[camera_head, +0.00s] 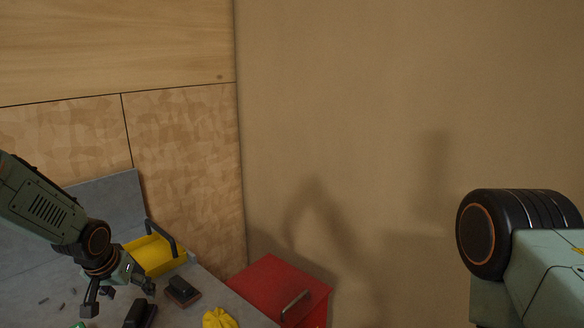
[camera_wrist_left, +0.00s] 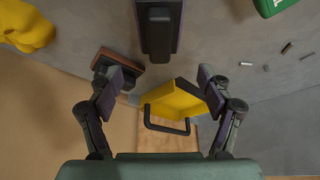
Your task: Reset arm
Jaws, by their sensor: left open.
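My left arm comes in from the left in the head view. Its gripper (camera_head: 120,291) is open and empty, with its fingers spread above the grey worktop. In the left wrist view the gripper (camera_wrist_left: 160,80) also shows its two fingers wide apart with nothing held between them. Beyond the fingers lies a yellow tray (camera_head: 152,254) with a black handle; it also shows in the wrist view (camera_wrist_left: 182,104). Part of my right arm shows at the right edge of the head view, but its gripper is out of the picture.
On the grey worktop (camera_head: 30,285) lie a brown-and-black block (camera_head: 183,291), a black object (camera_head: 138,314), a yellow crumpled cloth or glove (camera_head: 217,319) and, at the edge, a green item (camera_wrist_left: 272,6). A red cabinet (camera_head: 268,278) stands beside the worktop, against the wall.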

